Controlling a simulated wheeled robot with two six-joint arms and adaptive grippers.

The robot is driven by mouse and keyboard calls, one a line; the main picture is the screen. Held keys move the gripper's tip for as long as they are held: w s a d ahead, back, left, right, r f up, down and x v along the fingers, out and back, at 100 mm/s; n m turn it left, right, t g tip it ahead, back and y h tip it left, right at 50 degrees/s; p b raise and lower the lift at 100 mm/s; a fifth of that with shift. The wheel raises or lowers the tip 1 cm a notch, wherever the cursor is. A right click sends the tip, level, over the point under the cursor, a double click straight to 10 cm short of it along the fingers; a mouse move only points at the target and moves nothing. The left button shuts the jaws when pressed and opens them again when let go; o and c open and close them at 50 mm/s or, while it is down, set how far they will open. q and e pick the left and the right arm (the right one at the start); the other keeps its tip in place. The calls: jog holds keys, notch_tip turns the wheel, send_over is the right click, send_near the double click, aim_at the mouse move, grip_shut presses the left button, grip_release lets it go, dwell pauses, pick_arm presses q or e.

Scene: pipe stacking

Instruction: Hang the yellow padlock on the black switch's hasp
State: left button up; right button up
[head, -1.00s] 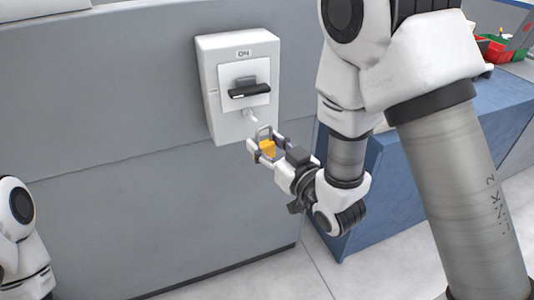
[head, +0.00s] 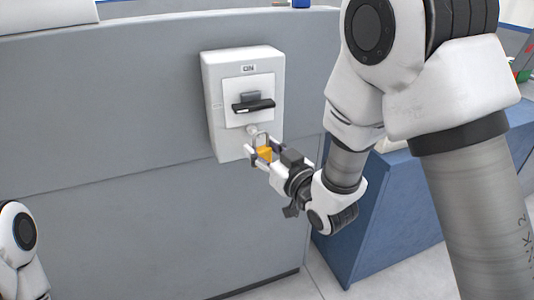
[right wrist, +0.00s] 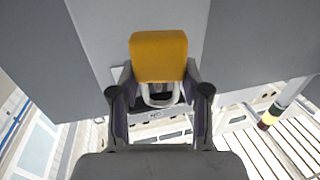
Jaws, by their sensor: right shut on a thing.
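The white switch box (head: 231,143) is fixed on the grey wall, with a black switch handle (head: 254,106) under an "ON" label. A small pale hasp (head: 252,129) sticks out below the handle. My right gripper (head: 261,156) is shut on the yellow padlock (head: 265,154) just in front of the lower part of the box. The padlock's shackle (head: 262,138) points up and is close to the hasp; I cannot tell whether they touch. In the right wrist view the padlock (right wrist: 158,56) sits between the fingers, and its body hides much of the box. My left gripper is out of view.
The grey wall panel (head: 110,130) fills the left and middle. A blue bench (head: 400,200) stands at the right, below my right arm. Pale floor (head: 310,283) shows at the bottom. The space left of the box is clear.

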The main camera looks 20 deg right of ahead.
jog(key=shift+w+f, duration=0.1)
jog(key=shift+w, duration=1.35)
jog(key=shift+w+a+f, duration=0.1)
jog(key=shift+w+f, duration=0.3)
jog(key=shift+w, duration=0.3)
jog(key=o, duration=1.3)
jog(key=shift+s, duration=0.1)
